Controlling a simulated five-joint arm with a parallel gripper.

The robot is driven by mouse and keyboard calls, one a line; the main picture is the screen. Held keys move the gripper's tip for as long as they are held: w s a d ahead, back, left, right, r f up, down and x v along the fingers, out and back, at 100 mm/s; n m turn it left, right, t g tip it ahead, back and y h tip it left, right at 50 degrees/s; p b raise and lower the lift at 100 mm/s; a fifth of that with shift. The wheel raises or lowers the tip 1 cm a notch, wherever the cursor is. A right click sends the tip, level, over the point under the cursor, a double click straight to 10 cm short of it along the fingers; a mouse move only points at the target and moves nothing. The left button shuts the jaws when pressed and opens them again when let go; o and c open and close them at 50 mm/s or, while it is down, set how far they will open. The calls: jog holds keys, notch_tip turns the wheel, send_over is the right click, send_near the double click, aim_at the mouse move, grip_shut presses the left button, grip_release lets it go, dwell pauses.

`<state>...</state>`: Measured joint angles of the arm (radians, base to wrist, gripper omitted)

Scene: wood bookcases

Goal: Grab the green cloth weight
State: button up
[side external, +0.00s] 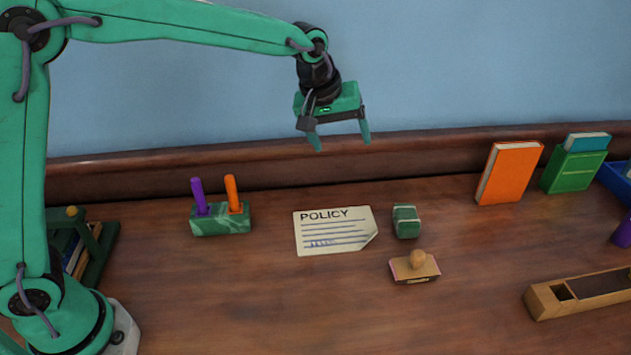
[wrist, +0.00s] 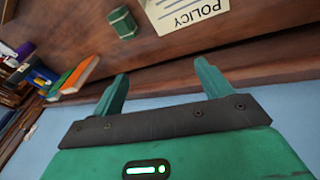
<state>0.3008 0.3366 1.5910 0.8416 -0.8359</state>
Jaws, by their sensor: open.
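The green cloth weight (side external: 406,222) is a small dark green block with pale bands, lying on the wooden desk just right of the policy sheet (side external: 322,231). It also shows in the wrist view (wrist: 124,20), near the top, beside the sheet (wrist: 190,12). My gripper (side external: 342,145) is open and empty, its two teal fingers pointing down. It hangs well above the desk, up and to the left of the weight in the side view. In the wrist view the fingers (wrist: 161,80) are spread apart with nothing between them.
A wooden stamp (side external: 415,267) sits just in front of the weight. A green marbled pen holder (side external: 221,222) stands left of the sheet. An orange book (side external: 508,173) and a green book (side external: 573,170) stand at the back right. A wooden box (side external: 577,293) lies at front right.

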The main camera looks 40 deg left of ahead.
aim_at(406, 214)
jog(key=shift+w+d+f+n+g, duration=0.15)
jog(key=shift+w+d+f+n, duration=0.3)
jog(key=shift+w+d+f, duration=1.4)
jog(key=shift+w+d+f+n+g, duration=0.1)
jog(key=shift+w+d+f+n, duration=0.55)
jog(key=shift+d+f, duration=2.05)
jog(key=shift+w+d+f+n+g, duration=0.2)
jog(key=shift+w+d+f, duration=1.3)
jog(key=shift+f, duration=1.7)
jog(key=shift+w+a, duration=0.1)
jog(key=shift+a, duration=0.05)
jog(key=shift+x, duration=2.55)
jog(key=shift+r, duration=0.1)
jog(key=c, duration=1.4)
jog(key=shift+c, duration=0.2)
